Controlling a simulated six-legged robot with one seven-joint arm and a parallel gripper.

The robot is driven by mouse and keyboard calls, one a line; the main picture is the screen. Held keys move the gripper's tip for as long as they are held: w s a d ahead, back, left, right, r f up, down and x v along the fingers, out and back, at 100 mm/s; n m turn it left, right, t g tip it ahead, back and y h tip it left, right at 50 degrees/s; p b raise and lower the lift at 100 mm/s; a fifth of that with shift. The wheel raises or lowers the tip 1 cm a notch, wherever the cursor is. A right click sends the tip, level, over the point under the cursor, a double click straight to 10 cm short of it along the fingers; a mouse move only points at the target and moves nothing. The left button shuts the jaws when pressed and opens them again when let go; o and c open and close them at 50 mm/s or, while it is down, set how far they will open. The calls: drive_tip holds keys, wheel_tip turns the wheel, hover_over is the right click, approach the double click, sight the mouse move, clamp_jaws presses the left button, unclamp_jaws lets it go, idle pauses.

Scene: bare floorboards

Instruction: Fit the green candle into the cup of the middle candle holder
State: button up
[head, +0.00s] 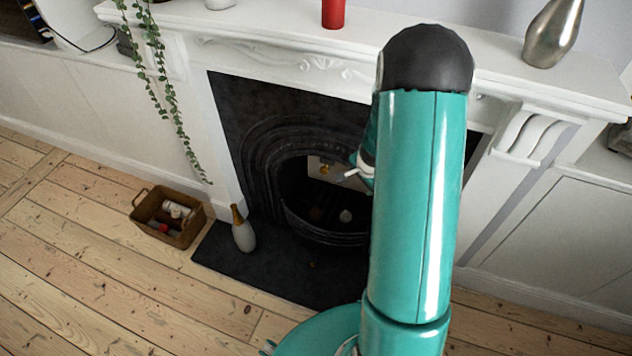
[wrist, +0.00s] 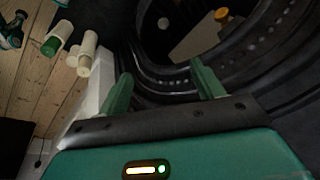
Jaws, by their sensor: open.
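My gripper (wrist: 163,86) is open in the wrist view, its two green fingers apart with nothing between them. Beyond the fingers is the dark fireplace. At upper left of the wrist view is a pale cylinder with a green end (wrist: 52,43); I cannot tell whether it is the green candle or a holder. Beside it stands another pale, stepped cylinder (wrist: 85,52), possibly a candle holder. Both lie well left of the fingers. I cannot identify the middle holder or its cup. In the head view my arm hides most of my gripper and the floor behind it.
A brown basket (head: 146,213) with small items and a grey bottle-shaped vase (head: 243,235) stand left of the fireplace (head: 280,140). The mantel (head: 270,22) bears a red cylinder (head: 333,13) and a silver vase (head: 552,32). The floorboards at left are clear.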

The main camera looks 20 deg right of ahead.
drive_tip(key=s+a+r+n+t+y, duration=0.15)
drive_tip(key=a+r+n, duration=0.25)
drive_tip(key=a+r, duration=0.55)
drive_tip(key=s+a+r+n, duration=0.2)
drive_tip(key=a+r+n, duration=0.3)
drive_tip(key=r, duration=0.7)
drive_tip(key=s+a+r+n, duration=0.3)
drive_tip(key=s+a+r, duration=0.1)
drive_tip(key=s, duration=0.4)
drive_tip(key=s+a+r+n, duration=0.3)
drive_tip(key=s+a+r, duration=0.2)
drive_tip(key=s+r, duration=0.2)
drive_tip(key=shift+s+a+r, duration=0.25)
drive_tip(key=shift+s+r, duration=0.05)
drive_tip(key=shift+s, duration=0.55)
